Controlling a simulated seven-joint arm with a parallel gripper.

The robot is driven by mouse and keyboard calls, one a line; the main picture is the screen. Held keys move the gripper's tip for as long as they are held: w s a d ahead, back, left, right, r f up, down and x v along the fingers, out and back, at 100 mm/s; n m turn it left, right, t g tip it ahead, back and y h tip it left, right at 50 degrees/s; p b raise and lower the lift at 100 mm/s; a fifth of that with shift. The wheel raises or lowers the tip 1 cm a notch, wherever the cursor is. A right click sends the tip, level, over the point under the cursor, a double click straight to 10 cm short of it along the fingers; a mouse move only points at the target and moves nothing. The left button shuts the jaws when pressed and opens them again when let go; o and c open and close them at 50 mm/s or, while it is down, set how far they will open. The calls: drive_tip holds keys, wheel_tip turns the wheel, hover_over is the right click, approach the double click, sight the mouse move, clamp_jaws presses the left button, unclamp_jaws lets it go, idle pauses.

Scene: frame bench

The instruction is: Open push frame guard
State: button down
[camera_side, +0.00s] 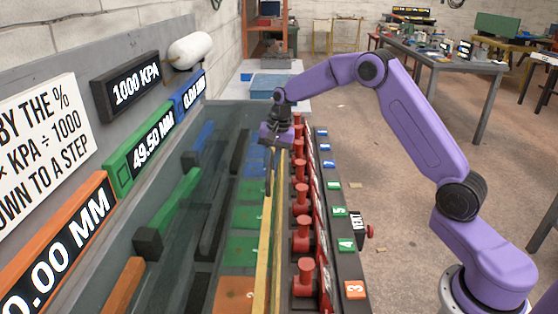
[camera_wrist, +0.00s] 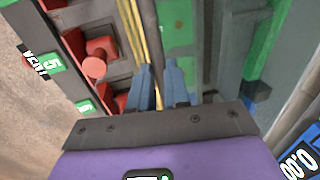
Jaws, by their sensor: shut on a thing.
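The guard looks like a clear, greenish panel over the bench bed, with a long yellow edge strip (camera_side: 266,235) beside the row of red knobs. My gripper (camera_side: 271,155) is at the far part of this strip, pointing down. I cannot tell whether the panel is raised.
Several red knobs (camera_side: 302,235) stand along a dark rail right of the strips, with numbered tags (camera_side: 345,244) beyond. Displays (camera_side: 153,148) and an instruction board (camera_side: 40,140) line the left wall. A blue bin (camera_side: 268,87) stands behind. Open floor lies right.

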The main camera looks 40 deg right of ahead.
hover_over(227, 180)
drive_tip(key=shift+s, duration=0.15)
idle(0.5)
idle(0.4)
drive_tip(key=c, duration=1.1)
unclamp_jaws()
drive_tip(key=shift+r, duration=0.1)
wheel_tip(227, 180, up, 12)
drive_tip(key=s+d, duration=0.1)
drive_tip(key=shift+s+d, duration=0.35)
